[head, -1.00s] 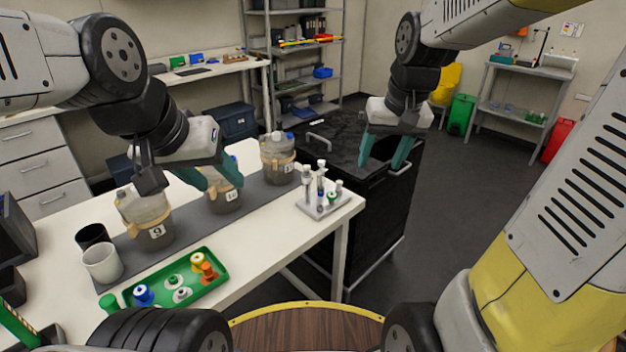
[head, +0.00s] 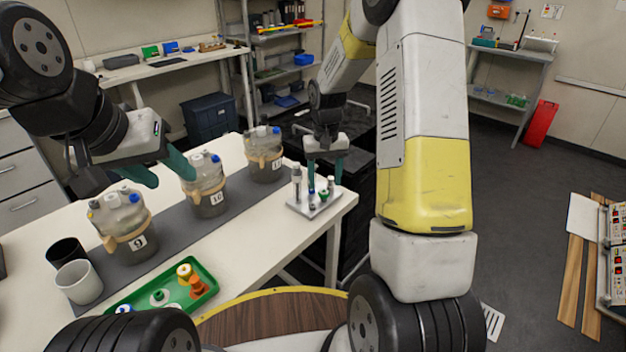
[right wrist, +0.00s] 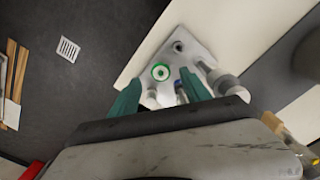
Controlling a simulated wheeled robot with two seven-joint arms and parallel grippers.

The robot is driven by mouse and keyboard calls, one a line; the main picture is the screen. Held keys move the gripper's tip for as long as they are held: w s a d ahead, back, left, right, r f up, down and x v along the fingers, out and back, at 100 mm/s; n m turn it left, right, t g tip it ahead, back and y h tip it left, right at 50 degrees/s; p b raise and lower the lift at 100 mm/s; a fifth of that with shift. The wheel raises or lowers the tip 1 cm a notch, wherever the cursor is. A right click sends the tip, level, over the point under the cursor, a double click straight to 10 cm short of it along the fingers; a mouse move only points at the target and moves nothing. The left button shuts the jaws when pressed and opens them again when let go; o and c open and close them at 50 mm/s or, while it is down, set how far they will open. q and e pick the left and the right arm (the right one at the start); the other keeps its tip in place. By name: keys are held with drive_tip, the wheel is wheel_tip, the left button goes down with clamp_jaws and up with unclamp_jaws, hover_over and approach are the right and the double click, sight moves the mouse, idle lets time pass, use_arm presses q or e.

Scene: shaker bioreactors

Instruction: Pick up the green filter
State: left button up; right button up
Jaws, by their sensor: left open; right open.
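A green-ringed filter with a white centre (right wrist: 160,72) sits on a pale metal rack (right wrist: 190,42) in the right wrist view. In the head view, the rack (head: 306,210) stands at the table's right end, and a small green part (head: 322,197) shows on it. My right gripper (head: 325,180) is open above the rack, fingers pointing down. In the right wrist view, its fingertips (right wrist: 160,86) lie near the filter, one on each side; contact cannot be told. My left gripper (head: 172,181) is open and empty beside bottle 10 (head: 207,190).
Tall tube-like pieces (head: 297,180) stand on the rack close to the right gripper. Bottle 11 (head: 264,155) and bottle 9 (head: 125,222) stand on the grey mat. A green tray (head: 205,290) holds several coloured parts. A white cup (head: 78,281) is at the left.

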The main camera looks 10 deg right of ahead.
sight(324, 192)
drive_tip(key=shift+f, duration=1.95)
clamp_jaws()
drive_tip(key=shift+r, duration=0.1)
drive_tip(key=shift+r, duration=0.55)
wheel_tip(324, 192, up, 2)
drive_tip(key=shift+a+r, duration=0.1)
drive_tip(key=shift+r, duration=0.1)
drive_tip(key=s+a+r, duration=0.1)
drive_tip(key=s+a, duration=0.1)
drive_tip(key=s, duration=1.4)
drive_tip(key=shift+a+r, duration=0.2)
drive_tip(key=shift+w+f, duration=0.1)
drive_tip(key=shift+w, duration=0.05)
